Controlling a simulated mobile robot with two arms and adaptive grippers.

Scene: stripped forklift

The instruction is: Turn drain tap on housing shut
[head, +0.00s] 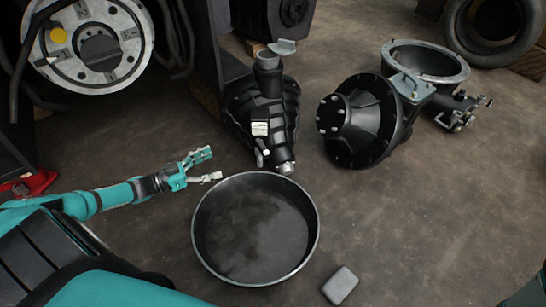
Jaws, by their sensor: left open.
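The housing (281,100) is a black ribbed casting on the floor at the upper middle of the head view, with a pale label on its front. At its lower end is a small drain tap (263,153) with a light tip, close to a silver outlet (285,168). The tap is too small to tell how its handle is turned. My left gripper (215,164) is open and empty, left of the tap and clearly apart from it, with its fingers pointing right. My right gripper is out of view.
A round black pan (255,279) lies below the outlet, near my left gripper. A grey block (341,285) lies at its lower right. A black bell-shaped part (362,120) and an open metal housing (425,60) stand to the right. The lower right floor is mostly clear.

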